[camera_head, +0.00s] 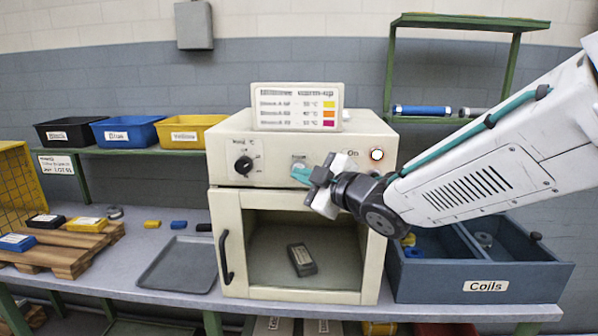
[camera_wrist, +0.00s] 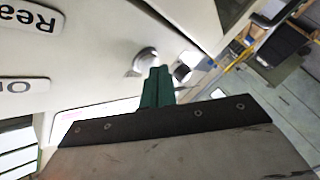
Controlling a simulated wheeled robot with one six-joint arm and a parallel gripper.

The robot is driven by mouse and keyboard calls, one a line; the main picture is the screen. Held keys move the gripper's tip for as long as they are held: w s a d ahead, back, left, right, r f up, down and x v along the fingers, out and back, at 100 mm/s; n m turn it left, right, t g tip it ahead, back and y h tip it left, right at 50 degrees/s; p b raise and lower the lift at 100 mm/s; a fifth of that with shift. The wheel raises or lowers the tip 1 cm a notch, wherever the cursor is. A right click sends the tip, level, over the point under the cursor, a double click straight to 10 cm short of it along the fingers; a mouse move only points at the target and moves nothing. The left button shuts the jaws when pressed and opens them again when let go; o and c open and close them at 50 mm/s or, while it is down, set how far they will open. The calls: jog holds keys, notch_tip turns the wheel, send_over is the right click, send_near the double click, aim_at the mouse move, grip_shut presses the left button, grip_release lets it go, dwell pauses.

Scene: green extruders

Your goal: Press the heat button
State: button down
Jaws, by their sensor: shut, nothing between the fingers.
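The cream oven (camera_head: 225,165) stands on the bench. Its front panel has a dark knob (camera_head: 243,165) at the left and a round silver button (camera_head: 298,163) near the middle. My gripper (camera_head: 301,175) is shut and empty, with its teal fingertips at the panel just below this button. In the wrist view the shut teal fingers (camera_wrist: 158,88) point at the panel, and their tips appear beside the silver button (camera_wrist: 146,60). I cannot tell whether they touch it. The dark knob (camera_wrist: 182,74) is just right of the tips there. The button's own label is not readable.
A coil crate (camera_head: 485,286) stands at right, a grey tray (camera_head: 178,265) at left. A sign (camera_head: 297,107) stands on top.

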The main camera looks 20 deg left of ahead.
jog(key=shift+s, duration=0.2)
jog(key=s, duration=0.2)
jog(key=s+d, duration=0.1)
jog(key=s, duration=0.2)
jog(key=shift+s+d, duration=0.2)
jog(key=shift+s, duration=0.1)
dwell(1.5)
